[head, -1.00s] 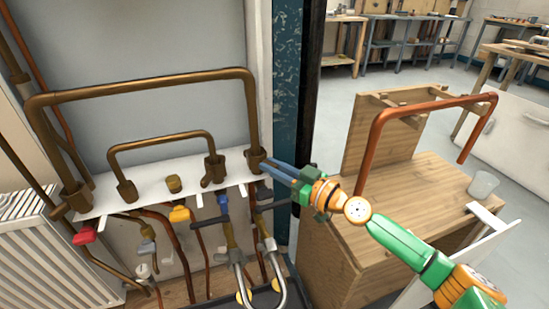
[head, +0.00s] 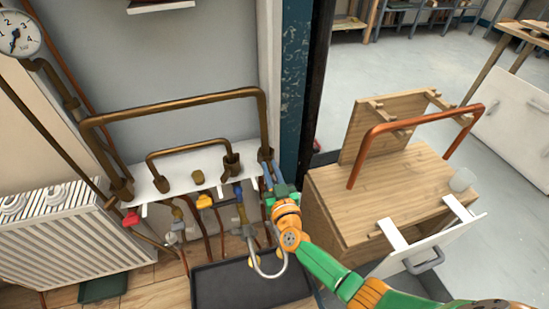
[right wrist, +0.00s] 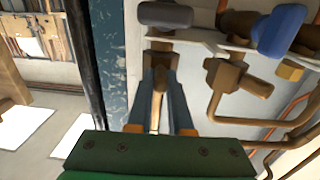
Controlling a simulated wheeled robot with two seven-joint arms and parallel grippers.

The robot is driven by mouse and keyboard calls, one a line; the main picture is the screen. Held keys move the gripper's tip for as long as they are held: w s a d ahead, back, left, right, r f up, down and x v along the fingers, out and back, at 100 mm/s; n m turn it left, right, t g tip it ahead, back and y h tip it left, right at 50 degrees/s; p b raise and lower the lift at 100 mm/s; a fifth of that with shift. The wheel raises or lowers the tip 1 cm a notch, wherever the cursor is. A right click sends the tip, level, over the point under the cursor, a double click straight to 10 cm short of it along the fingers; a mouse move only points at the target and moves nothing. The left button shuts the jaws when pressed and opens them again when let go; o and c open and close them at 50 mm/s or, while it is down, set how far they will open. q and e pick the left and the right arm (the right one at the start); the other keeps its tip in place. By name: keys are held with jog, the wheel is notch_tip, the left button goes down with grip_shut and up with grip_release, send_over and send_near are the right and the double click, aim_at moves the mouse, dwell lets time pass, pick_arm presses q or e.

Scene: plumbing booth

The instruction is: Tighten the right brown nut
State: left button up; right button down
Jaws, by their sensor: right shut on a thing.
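The right brown nut (head: 266,154) is at the lower right end of the large brown pipe (head: 180,107), at the white shelf's right end. My right gripper (head: 269,172) reaches it from below, and its blue-grey fingers partly hide it. In the right wrist view the two fingers (right wrist: 161,78) stand close on either side of a brown piece (right wrist: 160,60), which I take to be the nut. They are shut on it. The exact contact is hard to see. My left gripper is not in view.
Red, yellow and blue valve handles sit beneath. A black tray (head: 245,285) lies on the floor. A wooden cabinet (head: 400,195) with a copper pipe (head: 425,119) stands right.

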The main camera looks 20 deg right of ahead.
jog(key=shift+a+m+h, duration=0.25)
jog(key=shift+m+h, duration=0.2)
jog(key=shift+h, duration=0.25)
jog(key=shift+a+m+h, duration=0.2)
jog(key=shift+m+h, duration=0.25)
jog(key=shift+h, duration=0.25)
jog(key=c, duration=0.8)
grip_release()
jog(key=shift+w, duration=0.1)
